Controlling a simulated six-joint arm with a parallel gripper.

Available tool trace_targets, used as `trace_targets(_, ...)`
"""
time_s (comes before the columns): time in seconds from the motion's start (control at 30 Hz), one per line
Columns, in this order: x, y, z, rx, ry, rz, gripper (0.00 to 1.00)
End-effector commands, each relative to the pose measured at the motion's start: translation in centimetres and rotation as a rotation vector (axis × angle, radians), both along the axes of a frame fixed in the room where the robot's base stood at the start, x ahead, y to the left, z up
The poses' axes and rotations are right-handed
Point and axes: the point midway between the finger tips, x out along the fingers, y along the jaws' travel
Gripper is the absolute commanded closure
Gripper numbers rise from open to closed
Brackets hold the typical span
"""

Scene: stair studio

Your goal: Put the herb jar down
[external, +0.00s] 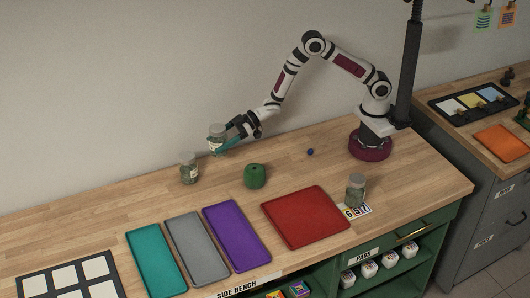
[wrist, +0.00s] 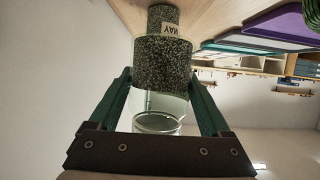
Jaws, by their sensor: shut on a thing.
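My gripper (external: 222,143) is shut on a glass herb jar (external: 217,134) with dark green contents. The jar is held near the back left of the bench, seemingly raised off the wood. In the wrist view the held jar (wrist: 162,65) sits between the green fingers of my gripper (wrist: 162,100), its clear glass part towards the camera. A second, similar jar (external: 188,169) stands on the bench just left of and in front of the held one. A labelled jar part (wrist: 163,18) shows beyond the held jar in the wrist view; I cannot tell which jar it belongs to.
A green round object (external: 255,176) stands right of the jars. Teal (external: 156,262), grey (external: 196,248), purple (external: 236,234) and red (external: 305,217) trays lie in front. Another jar (external: 356,190) stands on a printed card at right. Bare wood surrounds the second jar.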

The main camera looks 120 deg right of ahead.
Motion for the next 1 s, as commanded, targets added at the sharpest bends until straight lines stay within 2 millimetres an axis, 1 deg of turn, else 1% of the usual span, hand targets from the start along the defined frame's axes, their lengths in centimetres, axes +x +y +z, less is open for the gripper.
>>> trace_targets(0.03, 0.0, 0.0, -1.4, 0.001, 0.004, 0.000, 0.93)
trace_targets(0.17, 0.0, 0.1, -3.7, 0.000, 0.002, 0.001, 0.93)
trace_targets(0.23, -0.1, 0.1, -5.5, 0.001, 0.003, 0.002, 0.93)
trace_targets(0.33, 0.0, 0.1, -7.2, 0.000, 0.001, 0.002, 0.93)
trace_targets(0.4, -0.1, 0.1, -7.7, -0.001, 0.000, 0.003, 0.93)
trace_targets(0.7, 0.0, 0.1, -7.9, -0.001, -0.001, 0.004, 0.93)
trace_targets(0.73, -0.1, 0.1, -8.0, -0.001, 0.000, 0.004, 0.17)
trace_targets(0.8, -0.1, 0.1, -7.9, -0.001, 0.000, 0.004, 0.04)
trace_targets(0.83, -0.1, 0.1, -7.9, -0.001, 0.000, 0.004, 0.00)
trace_targets(1.0, -0.1, 0.1, -7.9, -0.001, 0.000, 0.004, 0.00)
